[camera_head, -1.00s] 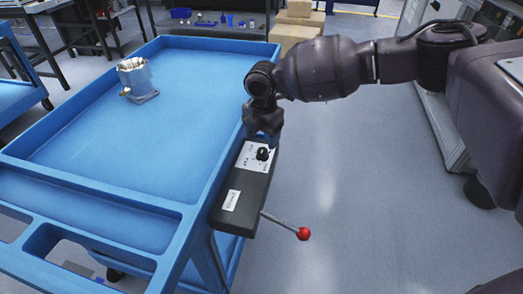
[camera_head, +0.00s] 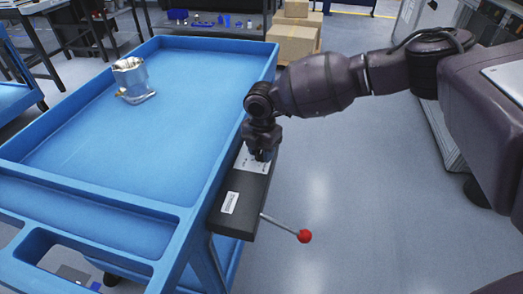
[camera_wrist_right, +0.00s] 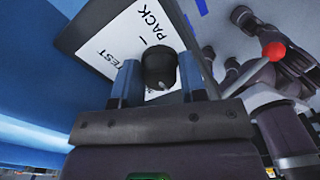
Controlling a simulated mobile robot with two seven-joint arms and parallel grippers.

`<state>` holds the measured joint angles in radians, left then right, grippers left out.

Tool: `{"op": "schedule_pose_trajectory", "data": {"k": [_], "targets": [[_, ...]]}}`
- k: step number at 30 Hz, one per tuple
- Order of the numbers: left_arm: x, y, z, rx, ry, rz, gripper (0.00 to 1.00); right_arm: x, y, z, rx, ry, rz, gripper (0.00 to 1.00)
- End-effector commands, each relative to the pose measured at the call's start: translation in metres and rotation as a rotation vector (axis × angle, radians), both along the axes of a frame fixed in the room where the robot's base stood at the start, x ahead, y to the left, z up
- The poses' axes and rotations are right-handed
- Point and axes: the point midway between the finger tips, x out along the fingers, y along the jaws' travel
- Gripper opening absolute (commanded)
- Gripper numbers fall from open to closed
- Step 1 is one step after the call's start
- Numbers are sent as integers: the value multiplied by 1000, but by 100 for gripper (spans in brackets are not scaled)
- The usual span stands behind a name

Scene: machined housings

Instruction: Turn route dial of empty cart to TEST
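The black route dial (camera_wrist_right: 158,66) sits on a white label plate (camera_wrist_right: 118,40) marked TEST and PACK. In the head view the plate (camera_head: 252,163) is on the dark control box (camera_head: 240,195) at the blue cart's side, and my gripper hides the dial. My right gripper (camera_head: 261,153) is over the plate, pointing down. In the right wrist view its fingers (camera_wrist_right: 158,85) stand either side of the dial, apart, with a narrow gap showing on the right. I cannot tell the dial's setting. My left gripper is out of view.
A lever with a red ball (camera_head: 304,236) sticks out from the control box, and the ball also shows in the wrist view (camera_wrist_right: 273,50). Another blue cart (camera_head: 12,95) stands at the left edge. Cardboard boxes (camera_head: 293,40) stand behind. The floor to the right is clear.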

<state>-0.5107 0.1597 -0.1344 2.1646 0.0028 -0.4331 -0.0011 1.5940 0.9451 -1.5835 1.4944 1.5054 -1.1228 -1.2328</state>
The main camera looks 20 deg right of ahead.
Motion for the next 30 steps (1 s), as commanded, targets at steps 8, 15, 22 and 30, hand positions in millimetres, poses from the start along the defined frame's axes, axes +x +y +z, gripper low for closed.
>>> {"op": "schedule_pose_trajectory", "data": {"k": [8, 15, 22, 30], "targets": [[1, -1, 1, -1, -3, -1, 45, 0, 0, 0, 1, 1, -9, 15], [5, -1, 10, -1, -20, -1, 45, 0, 1, 2, 1, -2, -89, 15], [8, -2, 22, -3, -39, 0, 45, -1, 0, 4, 3, -2, -264, 15], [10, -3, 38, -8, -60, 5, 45, -1, 0, 4, 3, -2, -521, 15]]}}
